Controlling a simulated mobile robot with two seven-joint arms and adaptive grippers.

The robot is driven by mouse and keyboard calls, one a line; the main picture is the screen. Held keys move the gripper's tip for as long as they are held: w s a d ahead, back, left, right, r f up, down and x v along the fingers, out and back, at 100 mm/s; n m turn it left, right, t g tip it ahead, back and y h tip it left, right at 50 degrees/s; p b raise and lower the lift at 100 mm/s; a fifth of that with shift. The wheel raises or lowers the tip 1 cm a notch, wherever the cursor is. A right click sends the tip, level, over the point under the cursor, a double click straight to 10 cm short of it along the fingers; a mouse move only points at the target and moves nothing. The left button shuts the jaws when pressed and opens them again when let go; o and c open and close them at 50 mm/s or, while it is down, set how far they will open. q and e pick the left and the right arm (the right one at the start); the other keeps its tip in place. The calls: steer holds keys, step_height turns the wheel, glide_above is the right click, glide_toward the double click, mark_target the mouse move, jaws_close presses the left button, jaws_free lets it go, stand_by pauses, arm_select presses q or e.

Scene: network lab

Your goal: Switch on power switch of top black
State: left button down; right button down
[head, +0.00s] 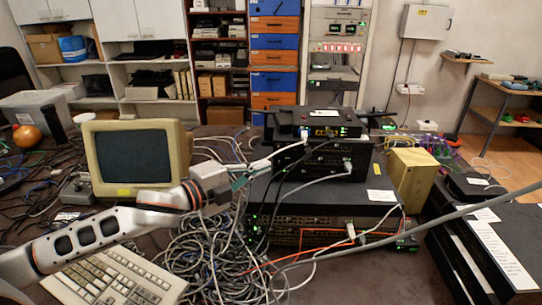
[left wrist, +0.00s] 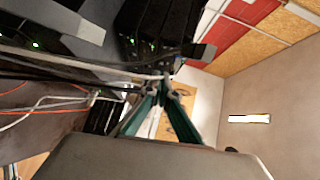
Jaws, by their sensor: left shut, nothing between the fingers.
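The top black device (head: 322,123) sits on a stack of black network boxes in the middle of the head view, with small lights and a cable at its front. Its power switch is too small to make out. My left gripper (head: 241,183) is just left of the stack, below the top device's level. Its green fingers are shut and empty, and I cannot tell whether they touch anything. In the left wrist view the fingertips (left wrist: 167,80) come together near dark equipment and cables. My right gripper is not in view.
A large tangle of cables (head: 212,252) lies before the stack. A beige monitor (head: 133,155) and keyboard (head: 112,280) are to the left. Cables hang across the stack's front.

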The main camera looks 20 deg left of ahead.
mark_target(280, 153)
arm_select(q)
steer(key=shift+w+d+f, duration=0.1)
steer(key=shift+w+f, duration=0.05)
steer(key=shift+w, duration=1)
steer(key=shift+w+d+f, duration=0.1)
steer(key=shift+w+d, duration=0.05)
steer(key=shift+w, duration=1)
steer(key=shift+w+d+f, duration=0.1)
steer(key=shift+w+f, duration=0.05)
steer(key=shift+w, duration=1)
steer(key=shift+w+a+p, duration=0.15)
steer(key=shift+w+p, duration=0.2)
steer(key=shift+p, duration=0.35)
steer(key=shift+f+b, duration=0.15)
steer(key=shift+b, duration=0.15)
steer(key=shift+s+f, duration=0.1)
